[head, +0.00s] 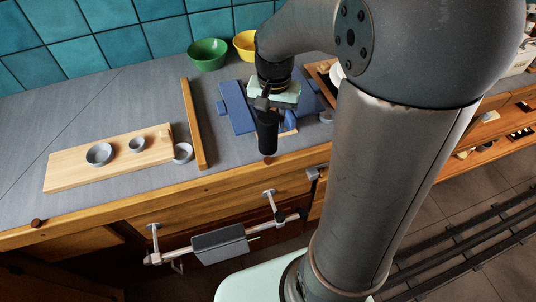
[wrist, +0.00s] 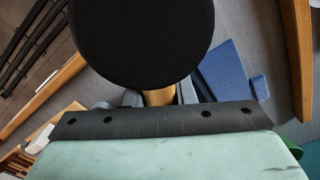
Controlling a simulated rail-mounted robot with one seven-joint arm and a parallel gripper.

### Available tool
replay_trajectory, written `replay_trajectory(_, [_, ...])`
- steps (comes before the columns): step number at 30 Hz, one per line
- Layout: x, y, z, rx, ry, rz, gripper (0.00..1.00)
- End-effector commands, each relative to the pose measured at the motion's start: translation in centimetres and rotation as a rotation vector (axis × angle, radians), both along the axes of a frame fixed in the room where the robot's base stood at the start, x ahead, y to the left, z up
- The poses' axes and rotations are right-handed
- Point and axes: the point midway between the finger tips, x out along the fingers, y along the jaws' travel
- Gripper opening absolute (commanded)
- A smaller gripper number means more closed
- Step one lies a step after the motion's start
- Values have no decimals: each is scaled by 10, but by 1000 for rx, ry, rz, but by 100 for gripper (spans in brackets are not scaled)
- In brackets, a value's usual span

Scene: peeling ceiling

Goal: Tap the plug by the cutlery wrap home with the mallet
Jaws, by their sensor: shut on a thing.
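My gripper (wrist: 160,98) is shut on the wooden handle (wrist: 158,97) of the mallet. The mallet's black head (wrist: 142,40) fills the upper middle of the wrist view; in the head view the black mallet (head: 268,132) hangs over the front part of the counter. Blue pieces (head: 237,106), which look like the cutlery wrap, lie beneath and on both sides of my gripper; a blue part (wrist: 232,70) also shows in the wrist view, right of the mallet head. I cannot make out the plug; the mallet and my arm hide part of that spot.
A wooden board (head: 70,172) with two grey cups (head: 99,153) lies left on the grey counter, a grey ring (head: 183,152) at its right end. A wooden strip (head: 193,120) stands between board and wrap. Green (head: 208,53) and yellow (head: 246,43) bowls stand behind.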

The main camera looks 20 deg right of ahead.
Motion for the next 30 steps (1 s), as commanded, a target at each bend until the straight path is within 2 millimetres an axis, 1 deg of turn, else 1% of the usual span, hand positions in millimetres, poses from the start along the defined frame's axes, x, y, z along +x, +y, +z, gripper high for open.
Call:
replay_trajectory(1, [0, 0, 10, 0, 0, 0, 0])
replay_trajectory(2, [0, 0, 11, 0, 0, 0, 0])
replay_trajectory(13, [0, 0, 7, 1, 1, 0, 0])
replay_trajectory(18, [0, 0, -5, 1, 1, 0, 0])
replay_trajectory(27, [0, 0, -2, 1, 1, 0, 0])
replay_trajectory(29, [0, 0, -4, 1, 1, 0, 0])
replay_trajectory(30, [0, 0, -9, 1, 1, 0, 0])
